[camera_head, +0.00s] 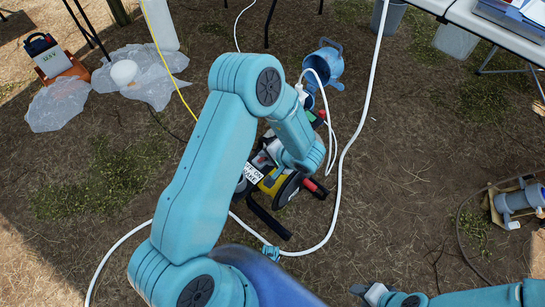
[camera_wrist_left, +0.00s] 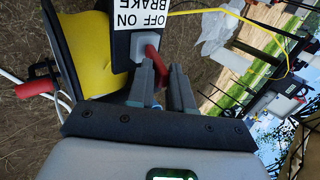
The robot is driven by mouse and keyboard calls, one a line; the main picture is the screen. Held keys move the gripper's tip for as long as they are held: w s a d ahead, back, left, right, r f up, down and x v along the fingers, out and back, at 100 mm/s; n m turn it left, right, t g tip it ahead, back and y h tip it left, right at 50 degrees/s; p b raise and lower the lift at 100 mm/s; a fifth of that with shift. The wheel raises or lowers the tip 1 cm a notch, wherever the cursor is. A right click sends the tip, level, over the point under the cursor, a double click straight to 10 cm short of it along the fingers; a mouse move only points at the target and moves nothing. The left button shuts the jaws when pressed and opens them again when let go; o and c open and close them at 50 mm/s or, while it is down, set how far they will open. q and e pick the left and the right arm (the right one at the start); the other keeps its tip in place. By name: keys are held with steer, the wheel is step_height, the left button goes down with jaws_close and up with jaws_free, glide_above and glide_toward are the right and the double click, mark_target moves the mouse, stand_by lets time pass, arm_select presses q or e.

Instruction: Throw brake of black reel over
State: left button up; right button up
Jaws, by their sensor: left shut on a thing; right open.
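The black reel has a yellow drum (camera_head: 270,187) and stands on the ground at mid-picture in the head view, partly hidden behind my left arm. Its white OFF ON BRAKE label (camera_wrist_left: 133,18) shows in the wrist view, with the red brake lever (camera_wrist_left: 153,54) just beside it. My left gripper (camera_wrist_left: 163,68) is shut on this red lever, its two grey fingers on either side of it. The lever's exact setting is hard to tell. A red crank handle (camera_wrist_left: 36,88) juts from the reel's other side. My right gripper (camera_head: 369,291) is open and empty, low in the head view.
A white hose (camera_head: 340,185) loops around the reel. A blue jug (camera_head: 325,66) lies behind it. A pump in a wooden frame (camera_head: 517,200) stands at the right, a white table (camera_head: 490,18) at top right. Plastic sheets (camera_head: 58,104) lie at left. Bare ground lies right of the reel.

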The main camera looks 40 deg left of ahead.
arm_select(q)
steer(key=shift+o, duration=0.2)
steer(key=shift+a+r+h+p, duration=0.3)
steer(key=shift+a+r+p, duration=0.15)
steer(key=shift+a+p, duration=0.15)
steer(key=shift+f, duration=0.1)
arm_select(e)
step_height(320, 180, up, 2)
arm_select(q)
steer(key=shift+o, duration=0.5)
steer(key=a+r+h+p, duration=0.1)
steer(key=p, duration=0.2)
steer(key=shift+w+a, duration=0.1)
steer(key=shift+a, duration=0.25)
steer(key=shift+a+f, duration=0.1)
steer(key=shift+a, duration=0.1)
steer(key=shift+f, duration=0.1)
arm_select(e)
step_height(320, 180, up, 3)
steer(key=shift+r, duration=0.1)
